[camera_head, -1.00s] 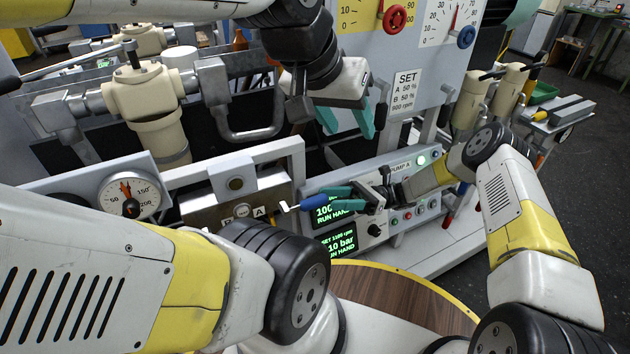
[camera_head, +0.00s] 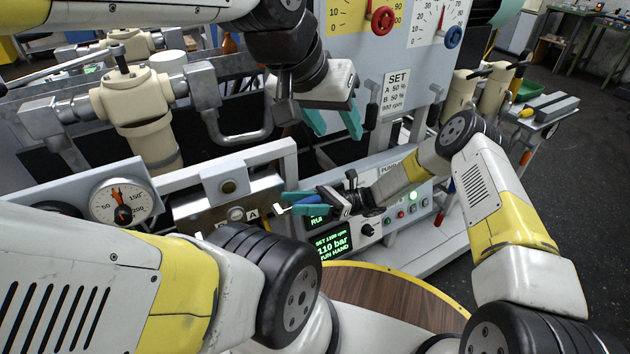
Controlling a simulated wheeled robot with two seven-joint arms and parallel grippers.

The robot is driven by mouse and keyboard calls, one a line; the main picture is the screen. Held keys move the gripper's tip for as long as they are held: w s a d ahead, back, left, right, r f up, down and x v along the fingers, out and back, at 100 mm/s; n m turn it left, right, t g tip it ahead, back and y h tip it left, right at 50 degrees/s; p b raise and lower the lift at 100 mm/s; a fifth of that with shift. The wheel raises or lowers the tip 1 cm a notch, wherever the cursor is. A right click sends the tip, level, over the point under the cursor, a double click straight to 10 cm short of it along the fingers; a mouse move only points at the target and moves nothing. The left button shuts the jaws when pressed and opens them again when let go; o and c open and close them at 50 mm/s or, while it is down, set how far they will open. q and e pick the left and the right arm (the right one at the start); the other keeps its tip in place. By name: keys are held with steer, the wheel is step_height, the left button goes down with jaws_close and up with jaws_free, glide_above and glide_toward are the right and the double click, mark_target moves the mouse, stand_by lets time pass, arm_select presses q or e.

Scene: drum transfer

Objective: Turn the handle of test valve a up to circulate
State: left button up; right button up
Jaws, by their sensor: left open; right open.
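The blue handle (camera_head: 310,210) with a pale metal stem lies near horizontal in front of the valve panel, just right of the plate marked A (camera_head: 253,212). My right gripper (camera_head: 286,203) reaches in from the right with open teal fingers; one finger lies along the top of the handle. The other is partly hidden, so contact cannot be told. My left gripper (camera_head: 333,123) hangs higher up, open and empty, pointing down in front of the grey cabinet.
A round dial gauge (camera_head: 120,202) is on the left. A pump panel with a green display (camera_head: 333,244) stands behind my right gripper. A SET sign (camera_head: 396,92) is on the cabinet. A round wooden table (camera_head: 395,297) lies below.

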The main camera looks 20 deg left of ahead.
jaws_close()
steer(key=shift+w, duration=0.1)
stand_by(1.2)
